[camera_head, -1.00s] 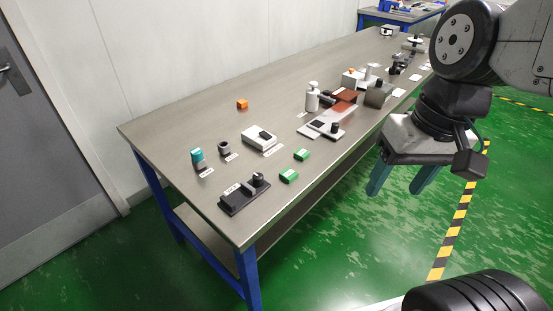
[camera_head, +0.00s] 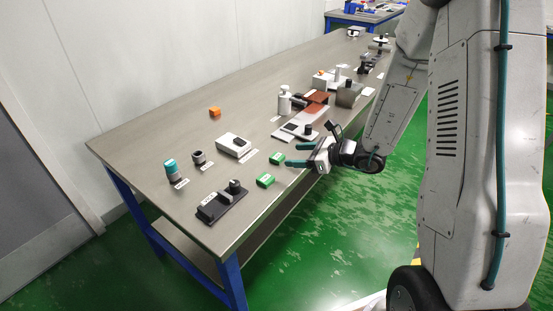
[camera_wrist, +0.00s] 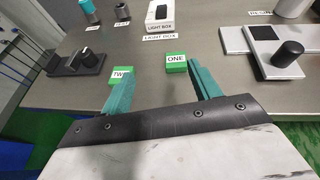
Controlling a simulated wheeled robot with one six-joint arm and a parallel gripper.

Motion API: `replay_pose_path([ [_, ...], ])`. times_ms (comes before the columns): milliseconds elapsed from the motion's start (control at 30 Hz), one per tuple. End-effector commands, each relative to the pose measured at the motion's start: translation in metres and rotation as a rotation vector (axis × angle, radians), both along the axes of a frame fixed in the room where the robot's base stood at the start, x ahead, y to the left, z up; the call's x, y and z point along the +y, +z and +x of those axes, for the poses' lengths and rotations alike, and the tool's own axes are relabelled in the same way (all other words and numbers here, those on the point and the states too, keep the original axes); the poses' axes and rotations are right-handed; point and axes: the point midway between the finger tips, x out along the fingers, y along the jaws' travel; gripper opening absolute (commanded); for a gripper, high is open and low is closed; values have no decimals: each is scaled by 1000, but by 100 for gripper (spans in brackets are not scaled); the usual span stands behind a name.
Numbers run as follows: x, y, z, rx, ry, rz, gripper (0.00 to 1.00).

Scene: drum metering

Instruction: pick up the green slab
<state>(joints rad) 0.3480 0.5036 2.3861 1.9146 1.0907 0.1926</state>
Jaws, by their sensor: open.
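Two small green slabs with white labels lie on the grey table near its right edge. The slab marked ONE (camera_wrist: 176,63) is the farther one in the head view (camera_head: 277,158). The slab marked TWO (camera_wrist: 115,79) is the nearer one (camera_head: 265,180); my left finger hides part of it in the wrist view. My gripper (camera_head: 291,155) is open and empty at the table's right edge, its teal fingers pointing in over the table. In the wrist view my gripper (camera_wrist: 160,76) has slab ONE ahead, close to the right fingertip. I cannot tell whether they touch.
A black device with a knob (camera_head: 222,203) stands at the near table corner. A white light box (camera_head: 234,145) lies behind the slabs. A flat plate with a black knob (camera_head: 301,131) is just beyond slab ONE. Bare tabletop surrounds the slabs on the left.

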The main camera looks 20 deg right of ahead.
Motion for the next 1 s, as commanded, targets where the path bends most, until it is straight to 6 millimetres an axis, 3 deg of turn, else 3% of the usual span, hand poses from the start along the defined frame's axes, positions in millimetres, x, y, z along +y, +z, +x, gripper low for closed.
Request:
replay_pose_path([
  [167, -14, -24, 9, 47, -100, 36, 62],
  [800, 28, -51, 62, 47, -104, 35, 62],
  [1000, 29, -52, 64, 47, -106, 36, 62],
])
